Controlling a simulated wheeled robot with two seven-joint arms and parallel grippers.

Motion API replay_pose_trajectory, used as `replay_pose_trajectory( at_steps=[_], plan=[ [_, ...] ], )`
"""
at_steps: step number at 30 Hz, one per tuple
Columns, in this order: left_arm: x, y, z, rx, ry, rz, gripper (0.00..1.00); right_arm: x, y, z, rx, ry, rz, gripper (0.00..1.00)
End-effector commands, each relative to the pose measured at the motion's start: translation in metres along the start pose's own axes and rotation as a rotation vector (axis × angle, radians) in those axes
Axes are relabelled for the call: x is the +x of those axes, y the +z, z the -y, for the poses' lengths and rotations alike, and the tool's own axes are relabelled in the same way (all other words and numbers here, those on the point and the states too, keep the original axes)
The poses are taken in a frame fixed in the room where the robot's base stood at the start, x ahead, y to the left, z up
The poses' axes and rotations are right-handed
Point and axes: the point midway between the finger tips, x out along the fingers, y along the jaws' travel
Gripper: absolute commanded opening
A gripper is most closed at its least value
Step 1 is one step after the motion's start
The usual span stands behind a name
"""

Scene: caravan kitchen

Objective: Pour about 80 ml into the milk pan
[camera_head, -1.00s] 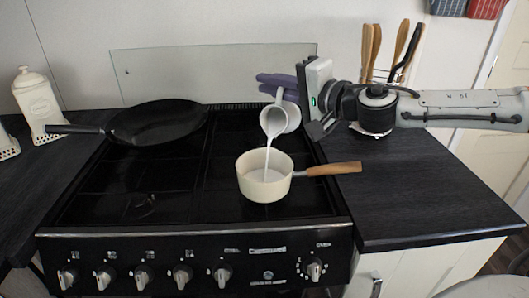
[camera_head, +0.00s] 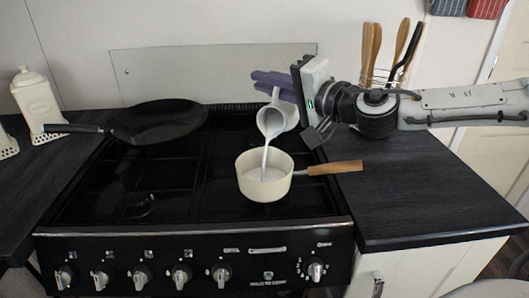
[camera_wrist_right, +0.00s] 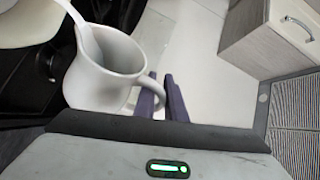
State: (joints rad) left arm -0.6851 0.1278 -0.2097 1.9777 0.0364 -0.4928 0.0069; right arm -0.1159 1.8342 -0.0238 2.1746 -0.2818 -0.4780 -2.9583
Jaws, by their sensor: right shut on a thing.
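The cream milk pan (camera_head: 252,185) with a wooden handle stands on the front right of the black hob, with white liquid in it. My right gripper (camera_head: 287,88) is shut on a white jug (camera_head: 284,115) by its handle. The jug is tilted above the pan, and a white stream runs from its lip into the pan. In the right wrist view the jug (camera_wrist_right: 108,88) shows its handle by the purple fingers (camera_wrist_right: 165,97), with the stream leaving its lip at upper left; part of the pan (camera_wrist_right: 30,25) shows there too. My left gripper is not in view.
A black frying pan (camera_head: 160,122) stands at the back left of the hob (camera_head: 120,185). A white lidded canister (camera_head: 37,100) is at far left. A holder with wooden-handled utensils (camera_head: 377,50) stands behind my right arm. The dark counter (camera_head: 420,205) at right is clear.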

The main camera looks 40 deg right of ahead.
Motion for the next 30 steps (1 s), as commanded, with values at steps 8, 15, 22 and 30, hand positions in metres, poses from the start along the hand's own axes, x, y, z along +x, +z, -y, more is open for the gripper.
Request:
replay_pose_trajectory(
  at_steps=[8, 15, 22, 30],
  plan=[
    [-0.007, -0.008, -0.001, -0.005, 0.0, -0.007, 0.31, 0.01, -0.023, -0.02, 0.187, 0.058, 0.033, 0.0],
    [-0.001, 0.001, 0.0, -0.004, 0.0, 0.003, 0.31, 0.016, -0.03, -0.043, 0.391, 0.122, 0.067, 0.0],
    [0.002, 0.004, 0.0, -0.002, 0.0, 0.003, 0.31, 0.018, -0.033, -0.053, 0.469, 0.148, 0.079, 0.0],
    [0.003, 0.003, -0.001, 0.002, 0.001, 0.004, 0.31, 0.02, -0.039, -0.06, 0.597, 0.19, 0.1, 0.0]
  ],
)
